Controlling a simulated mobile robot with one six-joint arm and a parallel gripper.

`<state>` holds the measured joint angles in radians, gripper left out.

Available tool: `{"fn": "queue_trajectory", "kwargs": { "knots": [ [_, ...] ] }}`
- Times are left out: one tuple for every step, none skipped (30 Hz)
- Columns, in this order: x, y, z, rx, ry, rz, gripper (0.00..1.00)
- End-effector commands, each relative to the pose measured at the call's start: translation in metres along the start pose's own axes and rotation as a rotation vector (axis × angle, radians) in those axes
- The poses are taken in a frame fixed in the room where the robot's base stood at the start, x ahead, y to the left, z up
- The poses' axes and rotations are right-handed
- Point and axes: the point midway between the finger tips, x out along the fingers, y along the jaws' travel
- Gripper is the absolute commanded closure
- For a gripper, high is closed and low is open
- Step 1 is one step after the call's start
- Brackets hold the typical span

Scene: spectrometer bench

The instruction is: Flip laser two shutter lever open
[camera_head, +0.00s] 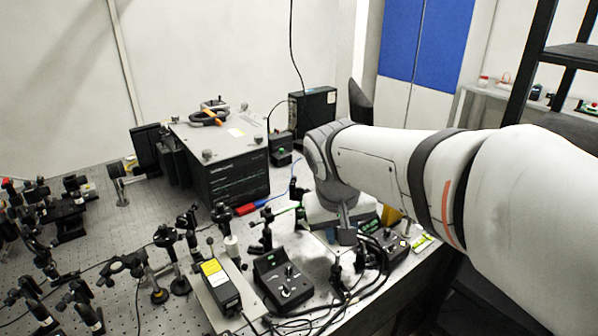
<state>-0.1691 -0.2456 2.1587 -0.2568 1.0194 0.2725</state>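A dark box with a yellow label (222,283), which looks like a laser head, sits on a pale plate at the bench front. I cannot tell whether it is laser two, and I cannot make out a shutter lever on it. A black control box with knobs (283,281) stands just right of it; a second control box (391,249) stands further right. My arm reaches in from the right, and its wrist hangs over the right part of the bench. My gripper (346,234) points down, right of the first control box and apart from the labelled box. Its fingers are too unclear to read.
The perforated optical bench (130,250) carries several black post mounts at left and middle. A large black box with a grey lid (222,150) stands at the back. Cables (335,300) lie along the front edge.

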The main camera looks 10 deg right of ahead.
Motion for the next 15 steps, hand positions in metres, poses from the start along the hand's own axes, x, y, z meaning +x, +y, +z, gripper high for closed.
{"fn": "queue_trajectory", "kwargs": {
  "knots": [
    [0.0,-0.008,-0.022,-0.01,0.006,0.029,0.78],
    [-0.002,-0.012,-0.033,-0.01,0.011,0.048,0.8],
    [-0.004,-0.017,-0.049,-0.01,0.02,0.073,0.83],
    [-0.005,-0.022,-0.06,-0.008,0.028,0.091,0.86],
    [-0.006,-0.026,-0.071,-0.007,0.036,0.11,0.88],
    [-0.007,-0.033,-0.086,-0.005,0.048,0.133,0.92],
    [-0.008,-0.038,-0.096,-0.003,0.058,0.151,0.94],
    [-0.009,-0.043,-0.105,0.0,0.068,0.167,0.96],
    [-0.01,-0.05,-0.117,0.004,0.082,0.186,1.0],
    [-0.011,-0.056,-0.125,0.007,0.092,0.2,1.0],
    [-0.012,-0.061,-0.132,0.01,0.103,0.212,1.0],
    [-0.013,-0.067,-0.141,0.014,0.116,0.226,1.0],
    [-0.013,-0.071,-0.147,0.017,0.124,0.236,1.0],
    [-0.014,-0.074,-0.151,0.02,0.132,0.245,1.0],
    [-0.014,-0.078,-0.157,0.024,0.141,0.255,1.0]
  ]
}}
